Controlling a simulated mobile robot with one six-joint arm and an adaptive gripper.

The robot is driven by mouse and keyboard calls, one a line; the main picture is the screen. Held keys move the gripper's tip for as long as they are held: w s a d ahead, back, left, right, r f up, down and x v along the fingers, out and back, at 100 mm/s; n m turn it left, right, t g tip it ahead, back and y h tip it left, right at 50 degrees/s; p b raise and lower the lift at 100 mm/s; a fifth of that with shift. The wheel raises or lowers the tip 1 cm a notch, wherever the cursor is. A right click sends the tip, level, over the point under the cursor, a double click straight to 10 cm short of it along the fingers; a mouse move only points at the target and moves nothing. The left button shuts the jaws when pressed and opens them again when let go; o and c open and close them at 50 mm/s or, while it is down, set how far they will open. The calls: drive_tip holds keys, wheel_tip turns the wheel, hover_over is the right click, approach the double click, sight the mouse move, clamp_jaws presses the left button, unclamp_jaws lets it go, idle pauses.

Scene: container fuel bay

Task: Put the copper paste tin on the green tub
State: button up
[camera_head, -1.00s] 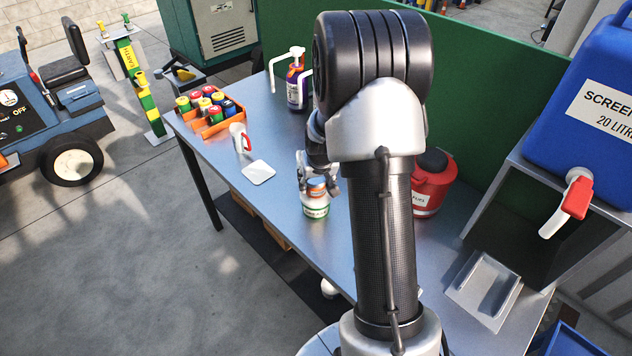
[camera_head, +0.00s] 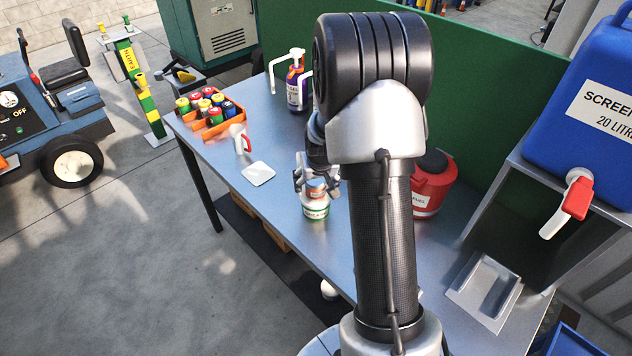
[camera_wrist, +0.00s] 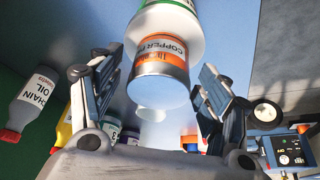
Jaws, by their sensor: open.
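The copper paste tin (camera_head: 317,187) has an orange label and a silver lid. It stands upright on top of the green tub (camera_head: 316,208), a white tub with green bands on the bench. In the wrist view the tin (camera_wrist: 160,66) rests against the white end of the tub (camera_wrist: 180,22), apparently within its rim. My gripper (camera_head: 318,178) is open at the tin. In the wrist view its two fingers (camera_wrist: 158,82) stand either side of the tin, with a visible gap on both sides. My arm hides part of the bench behind.
A blue container (camera_head: 585,110) stands right. Bench lies clear left of the tub.

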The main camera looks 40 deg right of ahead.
drive_tip(key=shift+r, duration=0.35)
drive_tip(key=s+a+r+p, duration=0.1)
drive_tip(key=s+a+r, duration=0.15)
drive_tip(key=r, duration=0.35)
drive_tip(key=s+a+r+n+p, duration=0.1)
drive_tip(key=s+a+r, duration=0.1)
drive_tip(key=a+r, duration=0.3)
drive_tip(key=s+a+r+p, duration=0.1)
drive_tip(key=s+a+r, duration=0.1)
drive_tip(key=r, duration=0.4)
drive_tip(key=s+a+r+n+y, duration=0.1)
drive_tip(key=s+a+r+n, duration=0.1)
drive_tip(key=s+a+r, duration=0.2)
drive_tip(key=s+a+r+n+y, duration=0.1)
drive_tip(key=s+a+r, duration=0.3)
drive_tip(key=s+a, duration=0.7)
drive_tip(key=s+n, duration=0.1)
drive_tip(key=s, duration=0.4)
drive_tip(key=shift+t, duration=0.3)
